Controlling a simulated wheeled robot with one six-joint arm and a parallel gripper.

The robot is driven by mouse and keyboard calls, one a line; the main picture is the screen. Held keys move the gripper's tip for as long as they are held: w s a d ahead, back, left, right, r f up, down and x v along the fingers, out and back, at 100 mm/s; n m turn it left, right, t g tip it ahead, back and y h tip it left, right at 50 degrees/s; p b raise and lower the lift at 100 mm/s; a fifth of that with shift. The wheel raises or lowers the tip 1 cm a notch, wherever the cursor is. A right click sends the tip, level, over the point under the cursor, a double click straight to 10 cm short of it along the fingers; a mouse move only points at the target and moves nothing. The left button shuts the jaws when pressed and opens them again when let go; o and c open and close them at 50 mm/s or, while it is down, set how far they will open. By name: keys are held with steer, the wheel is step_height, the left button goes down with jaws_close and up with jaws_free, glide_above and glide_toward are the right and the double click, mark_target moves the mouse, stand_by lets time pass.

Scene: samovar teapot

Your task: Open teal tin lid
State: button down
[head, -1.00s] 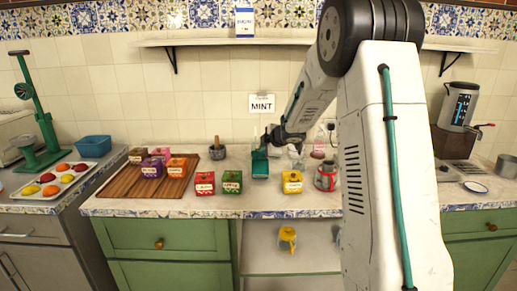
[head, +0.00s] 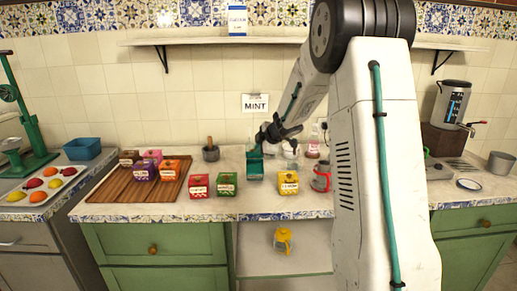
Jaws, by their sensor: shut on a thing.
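The teal tin (head: 255,170) stands on the counter, right of the green tin, below the wall sign reading MINT. My gripper (head: 259,147) is at the top of the teal tin and is shut on its lid. The lid and the fingertips are small and dark here, so I cannot tell whether the lid is tilted or apart from the tin.
A red tin (head: 198,187), a green tin (head: 227,184) and a yellow tin (head: 288,183) stand nearby. A wooden board (head: 120,190) holds several more tins. A mortar (head: 211,152) stands behind, and a red-and-grey pot (head: 321,178) stands to the right.

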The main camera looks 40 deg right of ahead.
stand_by(0.4)
steer(key=c, duration=1.6)
jaws_free()
steer(key=shift+v, duration=3.9)
